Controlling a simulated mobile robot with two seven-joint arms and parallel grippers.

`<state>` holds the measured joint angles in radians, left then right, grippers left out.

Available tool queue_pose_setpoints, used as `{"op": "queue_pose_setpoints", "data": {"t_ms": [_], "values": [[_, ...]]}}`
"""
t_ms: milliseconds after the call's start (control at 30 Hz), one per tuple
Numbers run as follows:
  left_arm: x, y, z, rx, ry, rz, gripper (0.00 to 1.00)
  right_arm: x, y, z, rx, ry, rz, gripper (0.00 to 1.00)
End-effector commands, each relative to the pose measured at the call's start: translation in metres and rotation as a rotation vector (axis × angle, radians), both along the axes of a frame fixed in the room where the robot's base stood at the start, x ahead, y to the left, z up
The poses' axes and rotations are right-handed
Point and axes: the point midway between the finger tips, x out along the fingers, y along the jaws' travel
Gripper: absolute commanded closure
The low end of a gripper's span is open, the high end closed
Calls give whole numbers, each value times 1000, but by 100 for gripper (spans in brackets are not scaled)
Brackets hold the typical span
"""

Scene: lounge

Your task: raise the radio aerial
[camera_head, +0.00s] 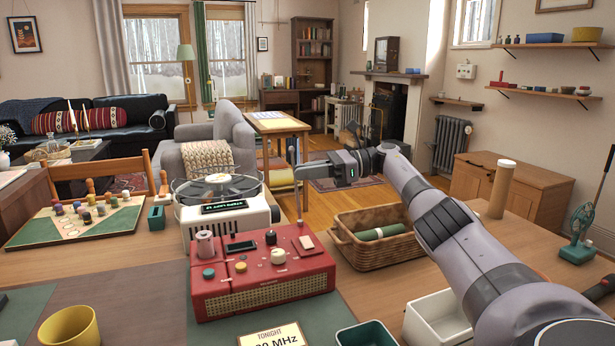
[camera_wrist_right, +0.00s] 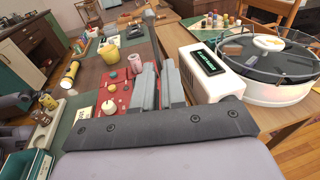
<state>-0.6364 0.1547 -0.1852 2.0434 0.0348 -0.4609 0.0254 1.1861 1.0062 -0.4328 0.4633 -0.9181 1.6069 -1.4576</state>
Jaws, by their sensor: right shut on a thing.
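The red radio (camera_head: 262,289) stands on a green mat on the near table, with knobs and a small dark display on its top. My right gripper (camera_head: 294,164) is above and behind the radio, reaching in from the right. In the right wrist view its two fingers (camera_wrist_right: 159,85) are close together, with the red radio (camera_wrist_right: 112,98) beyond them. My left gripper is in neither view.
A yellow cup (camera_head: 70,328), a teal box and a white bin (camera_head: 437,318) stand along the near side. A game board (camera_head: 75,222) is at the left.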

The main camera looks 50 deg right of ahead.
Motion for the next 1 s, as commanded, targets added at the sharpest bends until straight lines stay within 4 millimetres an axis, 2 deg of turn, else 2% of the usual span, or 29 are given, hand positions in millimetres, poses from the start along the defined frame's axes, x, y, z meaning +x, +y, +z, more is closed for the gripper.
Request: {"op": "queue_pose_setpoints", "data": {"t_ms": [300,400,1000], "values": [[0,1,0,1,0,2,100,0,0,1,2,-2,-1,100],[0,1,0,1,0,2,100,0,0,1,2,-2,-1,63],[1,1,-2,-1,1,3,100,1,3,1,1,1,2,63]]}}
